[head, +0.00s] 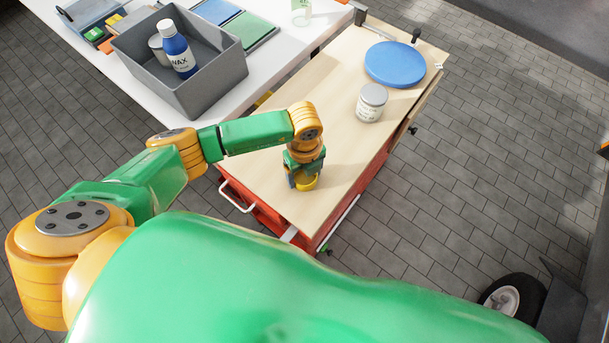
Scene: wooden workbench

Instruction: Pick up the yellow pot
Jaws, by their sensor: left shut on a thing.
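The yellow pot (307,183) is small and sits at the near end of the wooden workbench top (345,100). My left gripper (304,178) points down over the pot and is shut on it. The gripper hides much of the pot, and I cannot tell whether the pot touches the wood or is slightly above it. My right gripper does not show.
A grey-lidded jar (371,103) and a blue disc (395,64) stand farther back on the bench. A white table (285,58) at the left holds a grey bin (215,88) with a blue wax bottle (177,52). The wood between pot and jar is clear.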

